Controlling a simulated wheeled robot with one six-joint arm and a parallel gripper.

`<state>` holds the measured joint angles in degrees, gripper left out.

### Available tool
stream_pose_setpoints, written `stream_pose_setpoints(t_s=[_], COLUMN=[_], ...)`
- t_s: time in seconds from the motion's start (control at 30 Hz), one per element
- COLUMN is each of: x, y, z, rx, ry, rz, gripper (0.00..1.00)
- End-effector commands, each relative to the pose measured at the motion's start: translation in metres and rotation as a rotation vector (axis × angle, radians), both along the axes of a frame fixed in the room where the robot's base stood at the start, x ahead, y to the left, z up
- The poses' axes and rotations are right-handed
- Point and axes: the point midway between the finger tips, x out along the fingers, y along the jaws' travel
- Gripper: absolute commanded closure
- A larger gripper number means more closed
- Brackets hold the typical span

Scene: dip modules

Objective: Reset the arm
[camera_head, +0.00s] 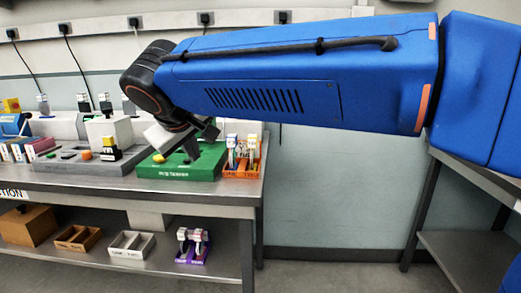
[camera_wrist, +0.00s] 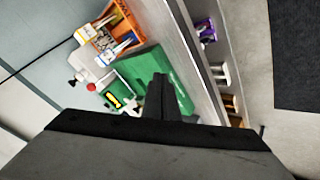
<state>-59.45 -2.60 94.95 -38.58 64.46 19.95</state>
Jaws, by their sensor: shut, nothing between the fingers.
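My blue arm (camera_head: 300,80) reaches in from the right of the head view, with its black wrist bent downward at the left. My gripper (camera_head: 193,154) hangs over the green tester block (camera_head: 165,172) near the right end of the steel bench. In the wrist view my gripper (camera_wrist: 160,98) shows as dark fingers shut together with nothing held. The green block (camera_wrist: 145,65) lies beyond them there. The fingers hide part of the block, and I cannot tell their exact height above it.
An orange tray (camera_head: 240,175) with several small modules stands right of the green block. A grey fixture (camera_head: 75,166) lies to the left. A lower shelf (camera_head: 120,256) holds small bins and a purple holder (camera_head: 194,258). Another table (camera_head: 475,175) stands at the right; floor lies between.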

Motion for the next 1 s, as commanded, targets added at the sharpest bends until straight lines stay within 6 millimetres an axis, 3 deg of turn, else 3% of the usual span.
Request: stream_pose_setpoints(t_s=[0.27, 0.37, 0.53, 0.7, 1.0], x=[0.009, 0.011, 0.005, -0.012, -0.064], y=[-0.066, -0.101, -0.175, -0.245, -0.345], z=[-0.014, -0.022, -0.044, -0.07, -0.121], rx=[0.01, 0.018, 0.045, 0.081, 0.164], ry=[0.047, 0.073, 0.131, 0.184, 0.265], rz=[-0.066, -0.102, -0.183, -0.266, -0.413], gripper=[1.0, 1.0, 1.0, 1.0, 1.0])
